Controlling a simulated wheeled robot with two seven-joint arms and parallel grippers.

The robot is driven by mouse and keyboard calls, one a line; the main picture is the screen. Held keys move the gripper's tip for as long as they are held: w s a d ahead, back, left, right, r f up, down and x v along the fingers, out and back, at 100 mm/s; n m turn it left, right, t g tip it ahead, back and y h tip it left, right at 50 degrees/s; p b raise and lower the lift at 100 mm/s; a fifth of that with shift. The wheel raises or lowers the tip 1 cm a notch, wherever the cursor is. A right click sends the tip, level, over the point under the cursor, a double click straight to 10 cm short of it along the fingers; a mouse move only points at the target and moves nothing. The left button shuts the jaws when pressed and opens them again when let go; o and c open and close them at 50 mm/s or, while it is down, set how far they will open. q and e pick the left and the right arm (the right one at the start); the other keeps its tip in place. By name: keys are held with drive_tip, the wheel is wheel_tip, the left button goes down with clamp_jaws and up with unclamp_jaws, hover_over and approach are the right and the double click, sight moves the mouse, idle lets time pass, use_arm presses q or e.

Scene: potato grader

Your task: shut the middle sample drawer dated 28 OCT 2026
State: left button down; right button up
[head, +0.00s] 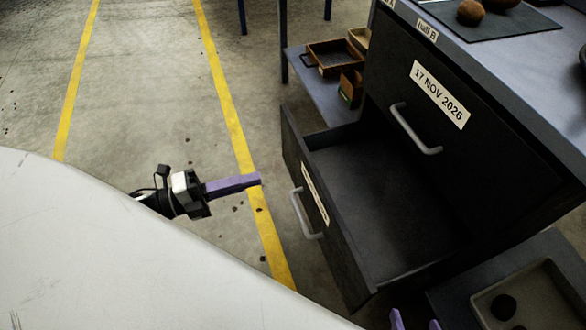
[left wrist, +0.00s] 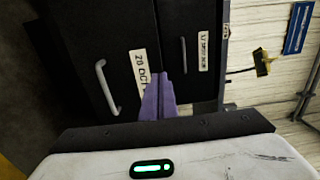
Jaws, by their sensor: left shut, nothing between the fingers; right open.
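The middle drawer (head: 335,245) of the dark cabinet is pulled well out, its empty-looking inside showing. Its front has a grey handle (head: 306,216) and a white label seen edge-on. My right gripper (head: 414,322) is open at the bottom edge, mostly out of view.
The closed drawer above, labelled 17 NOV 2026 (head: 440,95), has its own handle. A grey tray (head: 545,295) with a dark round thing lies at lower right. Wooden boxes (head: 332,57) stand on a low shelf behind.

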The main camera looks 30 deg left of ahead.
sight(308, 164)
use_arm(q)
drive_tip(key=b+x, duration=0.1)
drive_tip(key=x, duration=1)
